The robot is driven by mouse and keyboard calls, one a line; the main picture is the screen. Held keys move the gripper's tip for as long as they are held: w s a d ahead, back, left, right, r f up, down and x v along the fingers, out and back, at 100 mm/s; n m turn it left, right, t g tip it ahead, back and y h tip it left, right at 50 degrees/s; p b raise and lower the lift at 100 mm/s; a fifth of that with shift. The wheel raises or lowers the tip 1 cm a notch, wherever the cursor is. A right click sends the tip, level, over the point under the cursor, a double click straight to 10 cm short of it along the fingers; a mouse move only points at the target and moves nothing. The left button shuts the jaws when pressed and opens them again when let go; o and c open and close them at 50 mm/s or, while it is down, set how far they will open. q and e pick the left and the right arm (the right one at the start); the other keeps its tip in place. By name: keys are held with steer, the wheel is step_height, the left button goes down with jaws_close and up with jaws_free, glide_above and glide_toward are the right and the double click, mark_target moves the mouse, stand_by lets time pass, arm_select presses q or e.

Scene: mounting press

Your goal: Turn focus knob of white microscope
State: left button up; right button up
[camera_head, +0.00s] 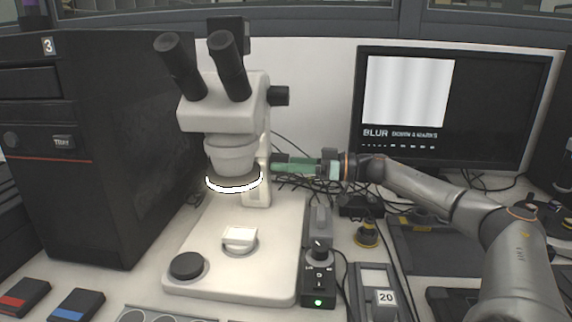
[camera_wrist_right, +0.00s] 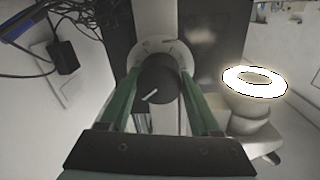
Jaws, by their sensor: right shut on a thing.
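The white microscope (camera_head: 236,110) stands upright in the middle of the head view, with a lit ring under its objective. My right gripper (camera_head: 276,163) reaches in from the right, its green fingers at the side of the microscope's column. In the right wrist view the black focus knob (camera_wrist_right: 157,84), with a white mark on its face, sits between the two green fingers of the right gripper (camera_wrist_right: 160,88). The fingers are shut on the knob's sides. In the head view the knob is hidden behind the fingers. My left gripper is not in view.
A monitor (camera_head: 500,100) at the right shows a grey striped picture and the word BLUR. A tall black cabinet (camera_head: 90,200) stands left of the microscope. A small control box (camera_head: 319,280) with a green light and cables lie right of the base. A sample (camera_head: 240,236) sits on the base.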

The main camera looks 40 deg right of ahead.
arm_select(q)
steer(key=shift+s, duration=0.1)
arm_select(e)
steer(key=shift+n, duration=0.3)
